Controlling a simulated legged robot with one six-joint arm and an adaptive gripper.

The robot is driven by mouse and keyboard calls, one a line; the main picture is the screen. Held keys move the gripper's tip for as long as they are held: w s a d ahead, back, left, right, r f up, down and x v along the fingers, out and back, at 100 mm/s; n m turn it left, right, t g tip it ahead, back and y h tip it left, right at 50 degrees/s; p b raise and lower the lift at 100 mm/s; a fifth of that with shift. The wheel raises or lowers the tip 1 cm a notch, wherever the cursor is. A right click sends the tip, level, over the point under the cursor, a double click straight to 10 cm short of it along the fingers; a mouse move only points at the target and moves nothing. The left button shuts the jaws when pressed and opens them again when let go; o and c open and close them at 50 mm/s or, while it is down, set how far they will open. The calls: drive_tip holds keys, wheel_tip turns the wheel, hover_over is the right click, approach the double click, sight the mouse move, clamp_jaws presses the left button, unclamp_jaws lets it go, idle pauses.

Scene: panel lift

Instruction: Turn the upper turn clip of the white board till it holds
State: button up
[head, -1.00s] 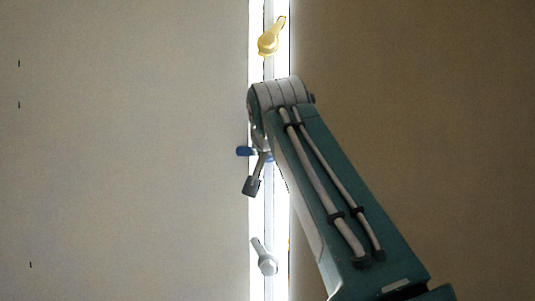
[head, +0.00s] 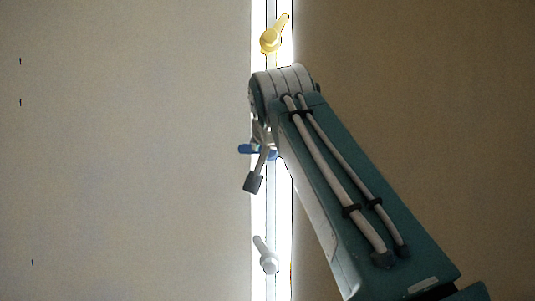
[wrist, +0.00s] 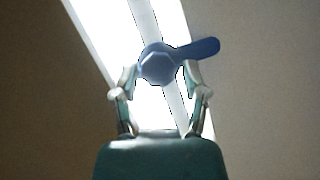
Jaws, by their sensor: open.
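A blue turn clip (wrist: 160,64) with a six-sided hub is in the wrist view, its lever pointing right and slightly up. In the head view the blue clip (head: 245,149) pokes out left from behind my arm, its lever about level. My gripper (wrist: 161,78) is open, with one finger on each side of the blue hub; contact cannot be told. In the head view one finger of my gripper (head: 254,182) shows below the blue clip. The pale left panel (head: 130,150) appears to be the white board. The arm hides the clip's right part.
A yellow clip (head: 271,38) sits higher on the bright strip, lever up and right. A grey clip (head: 267,258) sits lower, lever up and left. A darker brown surface (head: 440,120) fills the right. A thin rail (head: 271,210) runs down the strip.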

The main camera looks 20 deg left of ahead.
drive_tip(key=v, duration=0.9)
drive_tip(key=shift+s, duration=0.35)
drive_tip(key=shift+f, duration=0.1)
drive_tip(key=s+d+f+g+h, duration=0.2)
drive_tip(key=d+f+g+h, duration=0.1)
drive_tip(key=d+f, duration=1.45)
drive_tip(key=s+d+f+g, duration=0.1)
drive_tip(key=s+d+f, duration=0.2)
drive_tip(key=f, duration=0.6)
drive_tip(key=s+d+f+g+h, duration=0.1)
drive_tip(key=s+d+f, duration=0.3)
drive_tip(key=s+f, duration=0.3)
drive_tip(key=s+d+f+g, duration=0.2)
drive_tip(key=s+d+f, duration=0.2)
drive_tip(key=f, duration=0.7)
drive_tip(key=shift+s+d+f+h, duration=0.15)
drive_tip(key=shift+s+f+h, duration=0.25)
drive_tip(key=shift+s, duration=0.2)
